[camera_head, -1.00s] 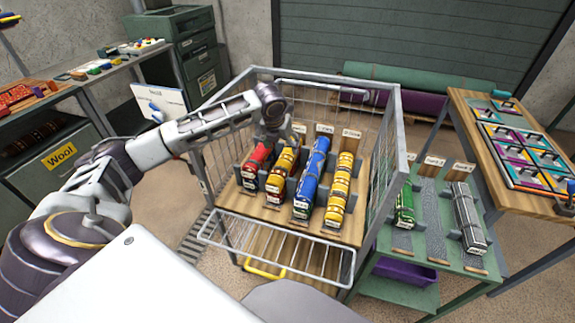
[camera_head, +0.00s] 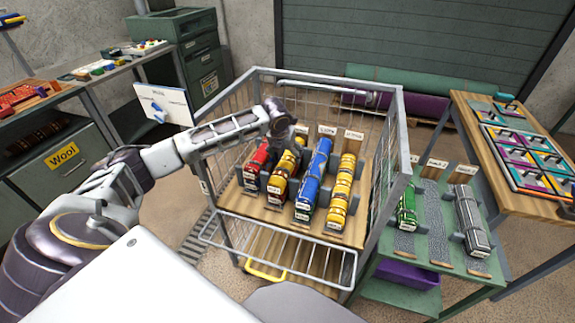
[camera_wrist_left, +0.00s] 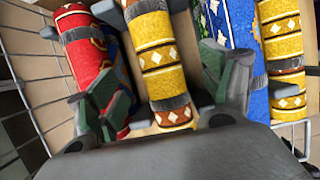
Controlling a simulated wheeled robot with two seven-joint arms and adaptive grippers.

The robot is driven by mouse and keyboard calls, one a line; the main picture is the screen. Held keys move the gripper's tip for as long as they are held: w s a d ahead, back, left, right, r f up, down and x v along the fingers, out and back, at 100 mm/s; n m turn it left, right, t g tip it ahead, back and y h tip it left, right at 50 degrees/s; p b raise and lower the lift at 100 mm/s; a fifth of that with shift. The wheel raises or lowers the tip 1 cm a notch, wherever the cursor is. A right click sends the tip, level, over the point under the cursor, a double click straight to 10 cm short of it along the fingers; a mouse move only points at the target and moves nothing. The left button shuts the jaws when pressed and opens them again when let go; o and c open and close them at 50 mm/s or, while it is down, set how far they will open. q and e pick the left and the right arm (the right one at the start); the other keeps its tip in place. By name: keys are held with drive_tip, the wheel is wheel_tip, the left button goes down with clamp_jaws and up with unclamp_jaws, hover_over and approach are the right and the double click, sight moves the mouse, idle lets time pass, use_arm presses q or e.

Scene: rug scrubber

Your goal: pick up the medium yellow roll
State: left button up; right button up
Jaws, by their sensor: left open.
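Two yellow patterned rolls lie on the wire cart's wooden shelf. One yellow roll (camera_head: 281,182), with red-brown ends, lies between the red and blue rolls; the other yellow roll (camera_head: 341,192) lies at the right end. Their tags are too small to read, so I cannot tell which is called medium. My left gripper (camera_head: 291,144) is above the far part of the left yellow roll and partly hides it. In the left wrist view, the gripper (camera_wrist_left: 165,98) is open, its fingers on either side of that yellow roll (camera_wrist_left: 158,55).
A red roll (camera_head: 256,165) and a blue roll (camera_head: 312,180) lie close on either side, in grey holders. The wire cart (camera_head: 390,170) has mesh walls around the shelf. A green rack (camera_head: 428,245) with green and grey rolls stands at right.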

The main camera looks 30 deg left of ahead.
sight(287, 159)
use_arm(q)
drive_tip(key=shift+x, duration=1)
drive_tip(key=shift+w+f, duration=0.15)
drive_tip(key=shift+f, duration=0.3)
drive_tip(key=shift+w+a+f, duration=0.1)
drive_tip(key=shift+w+f, duration=0.05)
drive_tip(key=shift+f, duration=0.15)
drive_tip(key=x, duration=0.2)
drive_tip(key=shift+a+f, duration=0.15)
drive_tip(key=shift+f, duration=0.25)
drive_tip(key=shift+w+f+b, duration=0.3)
drive_tip(key=shift+f, duration=0.25)
drive_tip(key=shift+a+f, duration=0.1)
drive_tip(key=shift+c, duration=0.8)
drive_tip(key=c, duration=1)
drive_tip(key=shift+c, duration=0.3)
use_arm(e)
drive_tip(key=shift+w+f, duration=0.1)
drive_tip(key=shift+w, duration=0.4)
